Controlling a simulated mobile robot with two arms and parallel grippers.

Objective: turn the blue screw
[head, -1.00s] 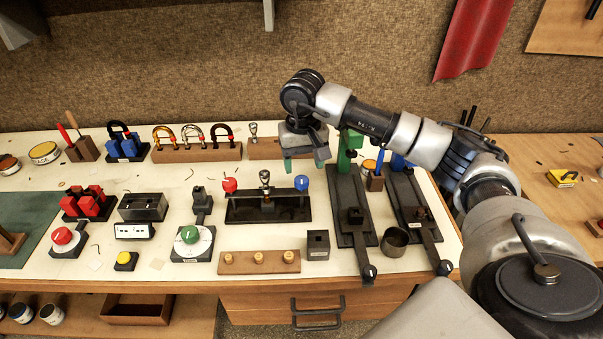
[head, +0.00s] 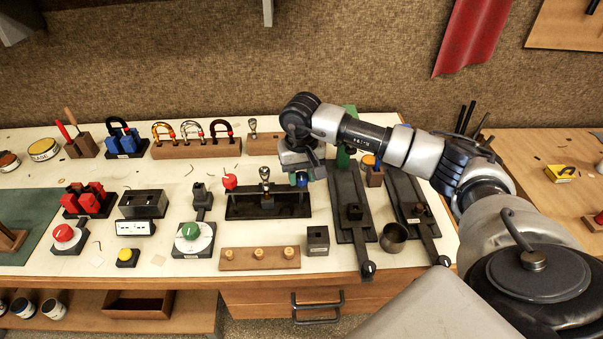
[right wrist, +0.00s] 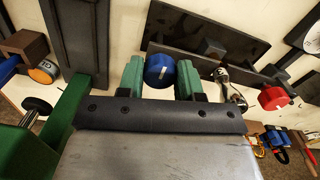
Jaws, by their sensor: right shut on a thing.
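The blue screw (head: 302,180) has a round blue head and stands at the right end of a black fixture (head: 240,209) on the bench. In the right wrist view the blue screw (right wrist: 160,71) sits between the two green fingers, with a pale mark on its head. My right gripper (head: 303,177) is over that end of the fixture and shut on the blue screw. In the head view the gripper hides part of the screw and its shaft. My left gripper is not in view.
A red screw (head: 230,181) stands at the fixture's left end, with a metal-topped part (head: 264,174) between. Black slide fixtures (head: 350,220) lie close on the right. A wooden block with pegs (head: 260,259) and a black box (head: 318,239) stand in front.

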